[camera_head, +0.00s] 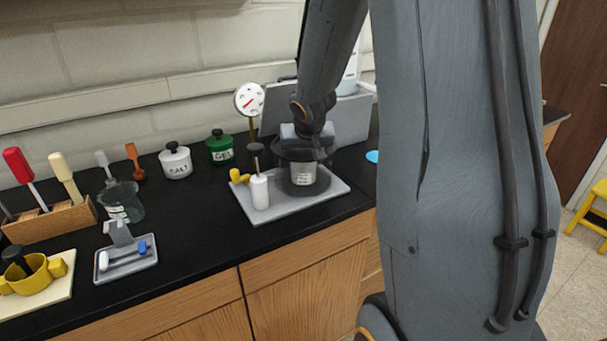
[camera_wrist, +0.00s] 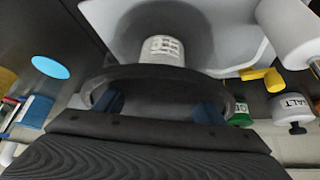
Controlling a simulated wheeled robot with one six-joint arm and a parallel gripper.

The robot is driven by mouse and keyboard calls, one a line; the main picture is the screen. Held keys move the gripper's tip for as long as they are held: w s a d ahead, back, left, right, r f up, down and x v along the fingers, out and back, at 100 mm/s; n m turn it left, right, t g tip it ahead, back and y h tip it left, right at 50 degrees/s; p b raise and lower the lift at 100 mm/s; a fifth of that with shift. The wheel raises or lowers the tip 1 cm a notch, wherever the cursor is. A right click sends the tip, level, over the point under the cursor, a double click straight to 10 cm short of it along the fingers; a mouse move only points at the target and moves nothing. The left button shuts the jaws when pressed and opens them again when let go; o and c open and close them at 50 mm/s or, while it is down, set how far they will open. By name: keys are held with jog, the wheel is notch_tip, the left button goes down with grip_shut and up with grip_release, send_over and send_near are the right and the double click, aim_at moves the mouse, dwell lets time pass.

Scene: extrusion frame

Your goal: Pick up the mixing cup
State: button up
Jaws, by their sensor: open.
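In the wrist view my gripper's two bluish fingers (camera_wrist: 158,108) lie apart at the dark rim. Whether they touch the cup is hard to tell.
On the tray, a white bottle with a dark knob (camera_head: 260,190) and a yellow piece (camera_head: 238,176) stand close left of the cup. Behind are a dial gauge (camera_head: 249,99), a green GEL jar (camera_head: 219,147) and a white SALT jar (camera_head: 175,161). Another clear cup (camera_head: 121,202) stands left.

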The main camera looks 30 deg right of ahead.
jog(key=shift+w+d+f, duration=0.1)
jog(key=shift+w+f, duration=0.15)
jog(key=shift+f, duration=0.2)
jog(key=shift+r, duration=0.1)
jog(key=c, duration=0.8)
jog(key=shift+r, duration=0.2)
jog(key=shift+r+p, duration=0.9)
jog(key=shift+r, duration=0.15)
notch_tip(320, 180, up, 10)
jog(key=f+p, duration=0.1)
jog(key=p, duration=0.1)
jog(key=s+a+b, duration=0.2)
jog(key=s+a, duration=0.1)
jog(key=s, duration=0.5)
jog(key=s+a+b, duration=0.3)
jog(key=s, duration=0.5)
jog(key=shift+s+a+r+b, duration=0.15)
jog(key=shift+s+r+b, duration=0.1)
jog(key=shift+b, duration=0.05)
